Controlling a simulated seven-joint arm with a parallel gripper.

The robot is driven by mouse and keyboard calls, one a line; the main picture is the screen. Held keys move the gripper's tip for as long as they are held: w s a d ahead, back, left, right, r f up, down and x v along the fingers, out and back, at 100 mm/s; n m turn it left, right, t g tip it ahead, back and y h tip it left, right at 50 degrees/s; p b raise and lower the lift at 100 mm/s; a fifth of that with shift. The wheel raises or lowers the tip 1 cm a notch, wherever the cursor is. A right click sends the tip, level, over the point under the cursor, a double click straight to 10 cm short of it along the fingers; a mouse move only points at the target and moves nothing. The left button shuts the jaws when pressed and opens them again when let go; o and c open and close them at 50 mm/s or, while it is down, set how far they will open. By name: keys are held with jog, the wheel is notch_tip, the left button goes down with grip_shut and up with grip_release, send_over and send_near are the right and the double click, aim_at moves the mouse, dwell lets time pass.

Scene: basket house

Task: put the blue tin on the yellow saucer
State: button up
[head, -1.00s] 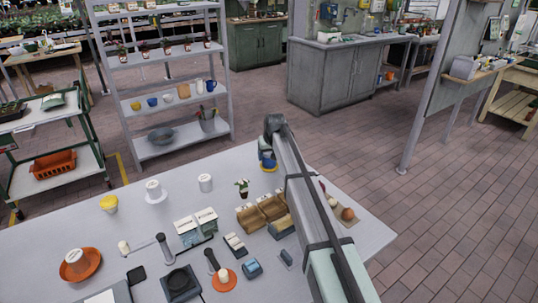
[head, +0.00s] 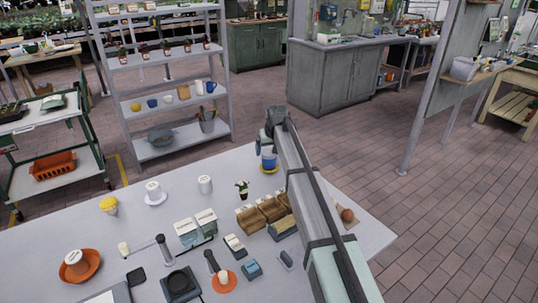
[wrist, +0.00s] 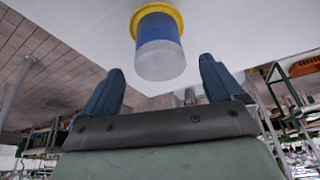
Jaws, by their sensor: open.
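The blue tin (head: 268,158), blue with a pale end, stands upright on the yellow saucer (head: 270,170) near the far edge of the table. In the wrist view the tin (wrist: 160,52) sits within the rim of the yellow saucer (wrist: 135,24). My gripper (head: 261,141) is behind and slightly left of the tin in the head view, partly hidden by my arm. In the wrist view my gripper (wrist: 161,68) has its two fingers spread wide with nothing held between them. The tin looks clear of the fingers.
A potted plant (head: 242,188) and a wooden box (head: 262,213) stand nearby. A white cup (head: 205,184), another on a white saucer (head: 155,200), and an orange plate (head: 92,262) are farther left. An orange-brown ball (head: 347,215) lies right of my arm.

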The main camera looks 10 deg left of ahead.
jog(key=v, duration=0.7)
